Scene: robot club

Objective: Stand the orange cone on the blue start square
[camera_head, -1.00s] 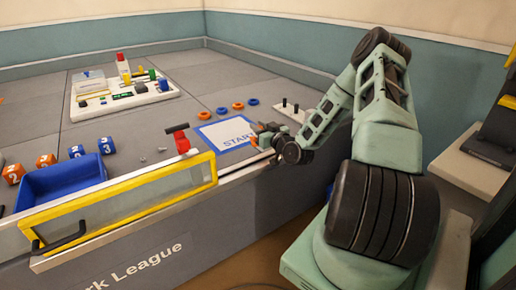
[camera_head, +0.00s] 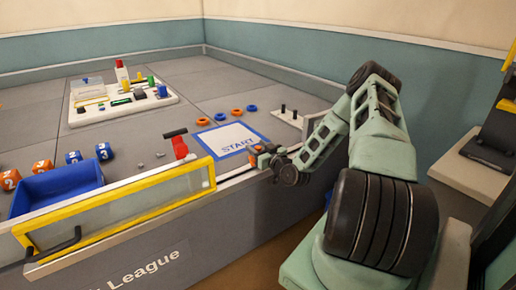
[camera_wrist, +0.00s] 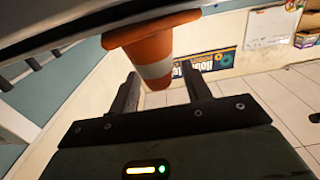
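The orange cone (camera_wrist: 153,52) with a white band is in the wrist view, its wide base toward the top and its narrow end toward my gripper. My gripper (camera_wrist: 160,72) is open, one dark finger on each side of the narrow end, with small gaps showing. In the head view my gripper (camera_head: 266,154) is at the table's front rim, and the cone shows only as a small orange patch beside it, mostly hidden. The START square (camera_head: 232,138), white with a blue border, lies flat just behind and left of my gripper. Its top looks clear.
A yellow-framed clear panel (camera_head: 130,205) and a red lever (camera_head: 179,148) stand left of the square. A blue tray (camera_head: 58,187) and numbered cubes (camera_head: 104,151) are farther left. Orange and blue rings (camera_head: 237,112) lie behind the square. A white pegged block (camera_head: 292,117) is at right.

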